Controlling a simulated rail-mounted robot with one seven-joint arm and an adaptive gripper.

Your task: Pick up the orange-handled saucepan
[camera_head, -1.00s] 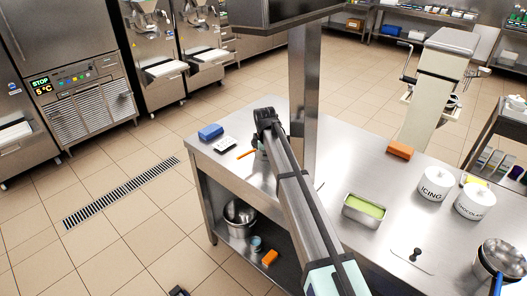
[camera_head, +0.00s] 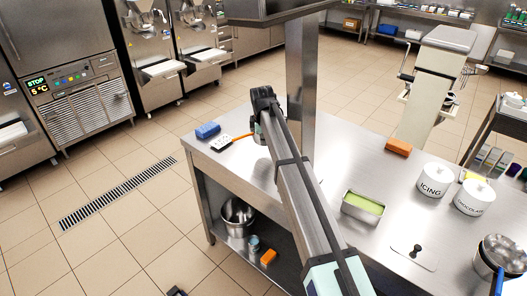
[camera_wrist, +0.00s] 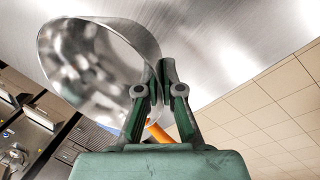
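The saucepan is mostly hidden behind my arm in the head view, where its orange handle (camera_head: 243,136) sticks out to the left near the far left part of the steel table. In the wrist view, its shiny metal bowl (camera_wrist: 95,65) fills the upper left. A piece of the orange handle (camera_wrist: 158,132) shows between my fingers. My gripper (camera_wrist: 161,72) is shut, with its fingertips together on the edge of the saucepan's wall. In the head view, my gripper (camera_head: 262,100) is above the table; the gap under the pan is hidden.
The steel table (camera_head: 330,165) carries a blue block (camera_head: 207,130), a white dotted item (camera_head: 221,142), an orange block (camera_head: 398,147), a green-filled tray (camera_head: 363,206), and icing (camera_head: 434,180) and chocolate (camera_head: 474,197) jars. A metal post (camera_head: 302,80) stands close right of my gripper.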

